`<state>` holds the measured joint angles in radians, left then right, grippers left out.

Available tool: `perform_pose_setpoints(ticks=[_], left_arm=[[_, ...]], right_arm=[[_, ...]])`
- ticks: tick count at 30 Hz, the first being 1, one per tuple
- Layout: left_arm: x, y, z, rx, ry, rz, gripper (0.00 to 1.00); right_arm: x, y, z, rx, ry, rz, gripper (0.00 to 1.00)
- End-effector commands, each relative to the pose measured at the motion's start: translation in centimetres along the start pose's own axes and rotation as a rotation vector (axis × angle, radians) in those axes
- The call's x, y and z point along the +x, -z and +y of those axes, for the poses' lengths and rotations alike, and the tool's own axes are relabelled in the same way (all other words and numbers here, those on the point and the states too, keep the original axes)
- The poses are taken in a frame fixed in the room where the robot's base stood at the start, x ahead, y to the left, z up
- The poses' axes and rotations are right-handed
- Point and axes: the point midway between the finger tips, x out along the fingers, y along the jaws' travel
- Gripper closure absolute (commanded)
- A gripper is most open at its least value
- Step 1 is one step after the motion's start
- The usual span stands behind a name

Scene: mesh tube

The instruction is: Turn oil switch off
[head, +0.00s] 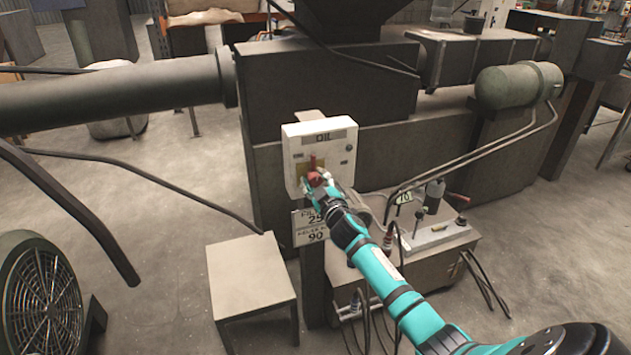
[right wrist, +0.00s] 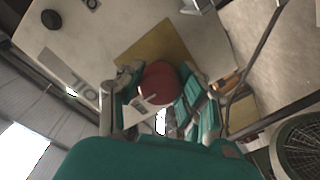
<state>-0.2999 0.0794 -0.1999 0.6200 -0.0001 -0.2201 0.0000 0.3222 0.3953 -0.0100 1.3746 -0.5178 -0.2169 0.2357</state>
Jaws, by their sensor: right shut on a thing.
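The oil switch box (head: 318,142) is a white panel labelled OIL on a post in the middle of the head view. Its red switch handle (head: 313,163) sits on a yellow plate on the panel's front. My right gripper (head: 317,180) is at this handle, with the arm reaching in from the lower right. In the right wrist view the two fingers (right wrist: 157,95) stand on either side of the red handle (right wrist: 158,82), shut on it. The yellow plate (right wrist: 150,52) shows behind it. My left gripper is in neither view.
A small table (head: 250,270) stands left of the post. A metal unit with hoses (head: 415,250) stands right of it, below my arm. A large dark machine (head: 330,85) is behind the box. A fan (head: 42,300) is at the lower left.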

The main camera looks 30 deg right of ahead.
Motion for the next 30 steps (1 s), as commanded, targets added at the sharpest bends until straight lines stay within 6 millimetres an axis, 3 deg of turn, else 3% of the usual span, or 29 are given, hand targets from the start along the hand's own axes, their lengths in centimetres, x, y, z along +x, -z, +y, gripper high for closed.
perform_pose_setpoints(ticks=[18,19,24,30], left_arm=[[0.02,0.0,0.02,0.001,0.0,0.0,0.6],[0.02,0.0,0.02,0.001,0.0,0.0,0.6],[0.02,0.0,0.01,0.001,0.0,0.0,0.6],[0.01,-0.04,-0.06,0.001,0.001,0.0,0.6]], right_arm=[[-0.02,-0.06,-0.08,-0.04,0.001,-0.001,0.97],[-0.02,-0.06,-0.08,-0.039,0.001,-0.001,0.61],[-0.02,-0.04,-0.06,-0.038,0.001,-0.001,0.39],[-0.01,-0.02,-0.04,-0.037,0.001,0.0,0.39]])
